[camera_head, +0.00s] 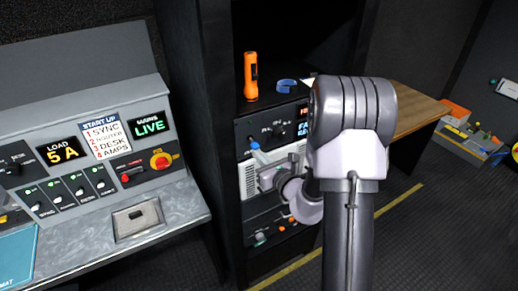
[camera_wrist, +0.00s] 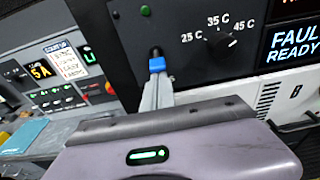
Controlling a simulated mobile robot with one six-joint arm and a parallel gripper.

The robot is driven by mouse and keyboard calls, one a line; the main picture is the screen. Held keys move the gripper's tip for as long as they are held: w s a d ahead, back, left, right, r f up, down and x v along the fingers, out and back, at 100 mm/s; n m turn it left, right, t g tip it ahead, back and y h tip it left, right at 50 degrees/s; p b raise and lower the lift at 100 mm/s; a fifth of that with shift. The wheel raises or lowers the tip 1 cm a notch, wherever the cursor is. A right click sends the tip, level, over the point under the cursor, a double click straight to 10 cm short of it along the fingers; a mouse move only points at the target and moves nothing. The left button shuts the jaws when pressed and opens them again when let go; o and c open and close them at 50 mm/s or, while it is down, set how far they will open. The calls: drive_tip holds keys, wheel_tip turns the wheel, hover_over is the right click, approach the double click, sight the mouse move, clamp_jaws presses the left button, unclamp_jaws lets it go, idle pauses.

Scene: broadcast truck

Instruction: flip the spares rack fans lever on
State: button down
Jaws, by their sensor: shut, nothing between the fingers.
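The spares rack panel (camera_head: 268,128) is a dark panel in the tall black rack, also filling the top of the wrist view (camera_wrist: 185,20). A small dark lever (camera_wrist: 155,51) sits on it, below a dim green lamp (camera_wrist: 145,10). My gripper (camera_wrist: 157,64) is shut and empty, its blue fingertips just below the lever and close to it. I cannot tell whether they touch. The fingertips cover the lever's lower part, so its position is unclear. In the head view my gripper (camera_head: 255,146) is at the panel's left side.
A temperature knob (camera_wrist: 221,42) and a lit display (camera_wrist: 293,45) are right of the lever. An orange flashlight (camera_head: 251,77) and a blue tape roll (camera_head: 287,86) stand on the shelf above. A control desk (camera_head: 85,150) is at left, a wooden table (camera_head: 415,108) at right.

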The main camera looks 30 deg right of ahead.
sight(256, 147)
wheel_tip(256, 147, up, 2)
drive_tip(key=g+p, duration=0.1)
drive_tip(key=p, duration=0.3)
drive_tip(key=shift+s+r+p, duration=0.15)
drive_tip(key=shift+r+p, duration=0.05)
drive_tip(key=shift+p, duration=0.1)
drive_tip(key=g+p, duration=0.1)
drive_tip(key=p, duration=0.3)
drive_tip(key=shift+r+g, duration=0.35)
drive_tip(key=shift+g, duration=0.05)
drive_tip(key=shift+s+f+b, duration=0.1)
drive_tip(key=shift+f+b, duration=0.4)
drive_tip(key=shift+f, duration=0.2)
drive_tip(key=shift+r, duration=0.1)
drive_tip(key=shift+r+p, duration=0.6)
drive_tip(key=shift+r, duration=0.15)
